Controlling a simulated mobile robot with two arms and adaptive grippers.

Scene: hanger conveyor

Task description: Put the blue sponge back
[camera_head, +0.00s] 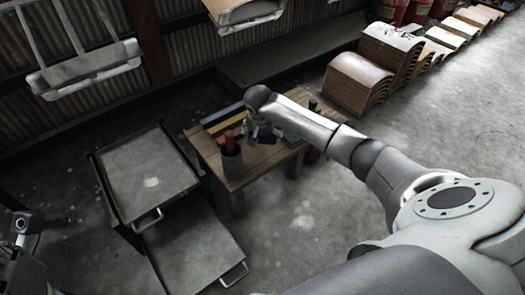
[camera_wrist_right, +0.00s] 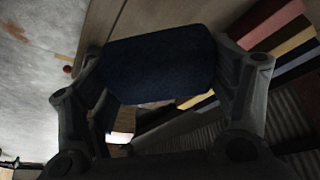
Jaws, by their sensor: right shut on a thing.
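The blue sponge (camera_wrist_right: 158,65) shows large in the right wrist view, a dark blue rounded block between the two fingers. My right gripper (camera_wrist_right: 160,85) is shut on it, with a finger against each side. In the head view my right gripper (camera_head: 262,134) is over the small wooden table (camera_head: 232,180), beside a dark cup (camera_head: 232,163) with red-handled things in it. The sponge is hard to make out there. Dark parts that look like my left wrist are at the lower left edge; the left fingertips cannot be made out.
Coloured strips (camera_head: 228,120) lie at the table's back edge. A grey metal cart (camera_head: 150,180) with two trays stands left of the table. Hangers (camera_head: 88,68) hang above at the back. Stacked curved wooden pieces (camera_head: 360,82) stand at the back right. The floor in front is clear.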

